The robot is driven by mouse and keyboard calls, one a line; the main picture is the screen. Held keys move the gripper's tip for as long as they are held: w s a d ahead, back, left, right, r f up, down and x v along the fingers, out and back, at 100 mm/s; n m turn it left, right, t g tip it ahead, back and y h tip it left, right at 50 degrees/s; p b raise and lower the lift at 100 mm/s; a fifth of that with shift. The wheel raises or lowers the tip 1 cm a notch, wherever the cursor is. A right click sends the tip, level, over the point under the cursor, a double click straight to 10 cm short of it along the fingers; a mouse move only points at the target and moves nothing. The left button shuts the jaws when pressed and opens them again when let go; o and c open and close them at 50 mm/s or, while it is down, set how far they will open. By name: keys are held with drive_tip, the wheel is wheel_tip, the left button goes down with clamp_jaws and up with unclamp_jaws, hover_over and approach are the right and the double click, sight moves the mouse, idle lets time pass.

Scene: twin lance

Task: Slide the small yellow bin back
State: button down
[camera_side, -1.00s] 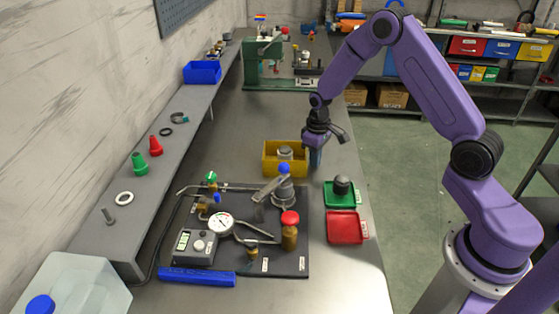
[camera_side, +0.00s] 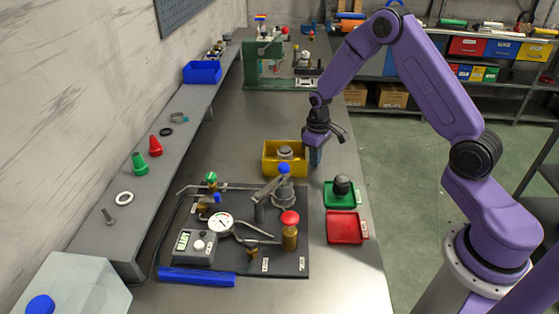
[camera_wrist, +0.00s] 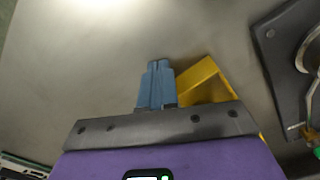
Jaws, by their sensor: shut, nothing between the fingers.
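The small yellow bin (camera_side: 270,169) stands on the grey bench behind the black fixture board, with a grey round part (camera_side: 285,152) inside. My gripper (camera_side: 315,160) points down just right of the bin, with its blue fingers closed together and nothing between them. In the wrist view, the closed fingertips (camera_wrist: 160,64) are beside the yellow bin (camera_wrist: 201,80), which is partly hidden by my gripper body. I cannot tell whether the fingers touch the bin wall.
The black board (camera_side: 292,263) with a gauge, red knob and lever is in front of the bin. A green tray (camera_side: 332,201) and red tray (camera_side: 345,229) lie front right. Bare bench (camera_side: 250,115) extends behind the bin to a green machine (camera_side: 250,70).

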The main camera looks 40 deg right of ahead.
sight(287, 158)
drive_tip(key=shift+w+a, duration=0.1)
drive_tip(key=shift+a, duration=0.05)
drive_tip(key=shift+w+a, duration=0.6)
drive_tip(key=shift+a, duration=0.05)
drive_tip(key=shift+w+a, duration=0.1)
drive_tip(key=shift+w+a, duration=0.55)
drive_tip(key=shift+a, duration=0.1)
drive_tip(key=shift+w+a, duration=0.1)
idle(0.3)
drive_tip(key=shift+w+a, duration=0.55)
drive_tip(key=shift+a, duration=0.1)
drive_tip(key=shift+w+a, duration=0.1)
drive_tip(key=shift+w, duration=0.05)
drive_tip(key=shift+w+a, duration=0.55)
drive_tip(key=shift+a, duration=0.05)
drive_tip(key=shift+w+a, duration=0.1)
drive_tip(key=shift+a, duration=0.05)
idle(0.3)
